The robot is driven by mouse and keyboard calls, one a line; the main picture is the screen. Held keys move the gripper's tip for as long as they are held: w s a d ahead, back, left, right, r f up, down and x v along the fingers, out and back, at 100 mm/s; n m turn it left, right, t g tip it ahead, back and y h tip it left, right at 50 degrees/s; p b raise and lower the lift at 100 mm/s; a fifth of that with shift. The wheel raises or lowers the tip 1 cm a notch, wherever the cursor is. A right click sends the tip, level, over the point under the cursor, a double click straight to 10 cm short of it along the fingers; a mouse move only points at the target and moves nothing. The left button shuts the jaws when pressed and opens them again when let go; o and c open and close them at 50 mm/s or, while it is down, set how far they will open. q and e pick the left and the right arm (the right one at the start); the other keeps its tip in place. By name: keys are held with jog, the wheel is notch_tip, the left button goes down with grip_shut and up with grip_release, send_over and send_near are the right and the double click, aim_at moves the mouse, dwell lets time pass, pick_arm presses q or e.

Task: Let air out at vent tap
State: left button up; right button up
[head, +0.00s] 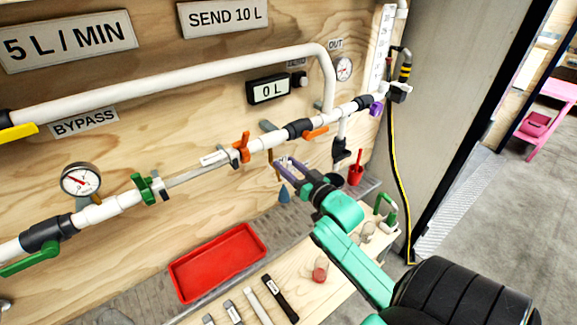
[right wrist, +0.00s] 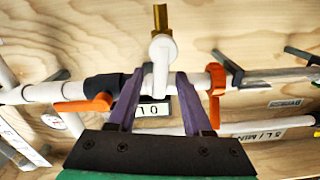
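My right gripper (head: 284,164) has purple fingers and reaches up to the underside of the white pipe run (head: 112,208). In the right wrist view the fingers (right wrist: 160,74) are apart, one on each side of a white stub (right wrist: 161,50) with a brass end (right wrist: 162,18). A gap shows beside the stub, so I see no grip. This brass fitting (head: 271,160) also hangs below the pipe in the head view; I cannot tell for certain that it is the vent tap. My left gripper is not in view.
Orange handles (head: 241,148) (head: 315,133) sit on the pipe on both sides of the gripper. A display (head: 269,89) reads 0 L. A black-and-yellow hose (head: 401,180) hangs at right.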

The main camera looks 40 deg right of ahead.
jog(key=s+b, duration=0.3)
jog(key=s, duration=1.1)
jog(key=shift+s+a, duration=0.15)
jog(key=shift+s, duration=0.15)
jog(key=s+f+g, duration=0.2)
jog(key=f+g, duration=0.1)
jog(key=f, duration=0.9)
jog(key=s+f+g+h, duration=0.1)
jog(key=s+f+g, duration=0.1)
jog(key=f, duration=1)
jog(key=s+f+g, duration=0.3)
jog(key=f, duration=0.9)
jog(key=s+a+f+n+g, duration=0.2)
jog(key=s+a+f+g, duration=0.2)
jog(key=s+f, duration=0.5)
jog(key=s+a+f+n+g+y, duration=0.1)
jog(key=s+a+f+n+g, duration=0.1)
jog(key=s+a+f+g, duration=0.3)
jog(key=s+f, duration=0.3)
jog(key=f, duration=0.3)
jog(key=shift+s+a+f+n, duration=0.15)
jog(key=shift+s+a+n, duration=0.25)
